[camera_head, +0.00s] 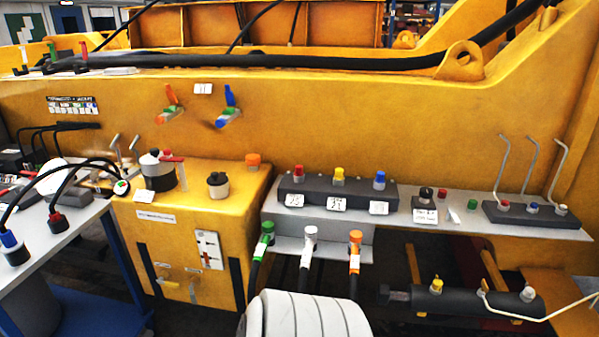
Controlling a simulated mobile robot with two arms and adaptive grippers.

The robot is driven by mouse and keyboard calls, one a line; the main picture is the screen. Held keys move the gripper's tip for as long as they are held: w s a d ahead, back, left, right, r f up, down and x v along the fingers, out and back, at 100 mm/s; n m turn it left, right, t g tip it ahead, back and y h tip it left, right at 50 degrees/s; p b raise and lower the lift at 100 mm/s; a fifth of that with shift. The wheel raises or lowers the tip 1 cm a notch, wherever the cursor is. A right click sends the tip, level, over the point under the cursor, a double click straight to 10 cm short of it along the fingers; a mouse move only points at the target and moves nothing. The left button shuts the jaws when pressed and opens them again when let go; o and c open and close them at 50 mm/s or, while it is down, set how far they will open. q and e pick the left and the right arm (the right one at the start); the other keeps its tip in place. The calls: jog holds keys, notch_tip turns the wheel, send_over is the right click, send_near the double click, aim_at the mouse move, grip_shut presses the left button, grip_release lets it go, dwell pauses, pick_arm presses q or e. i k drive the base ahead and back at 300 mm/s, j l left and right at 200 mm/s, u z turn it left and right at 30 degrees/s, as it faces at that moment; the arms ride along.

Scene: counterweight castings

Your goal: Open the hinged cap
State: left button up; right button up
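A yellow tank (193,207) stands left of the middle, with several fittings on its top. One is a dark round filler neck (160,178) with a pale lid and a red lever at its side; the lid looks closed. To its right is a smaller black cap (217,180) on a pale neck, also looking closed. An orange plug (253,160) sits farther back. I cannot tell for sure which of these is the hinged one. Neither of my grippers shows in the view.
A bench (60,240) with black cables stands at the left. A grey shelf (460,217) at the right carries dark blocks with coloured caps and upright bent rods. Hoses with green, white and orange ends hang below it. A yellow beam (330,115) closes the back.

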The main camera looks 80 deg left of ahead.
aim_at(215, 178)
jog(key=u, duration=3.25)
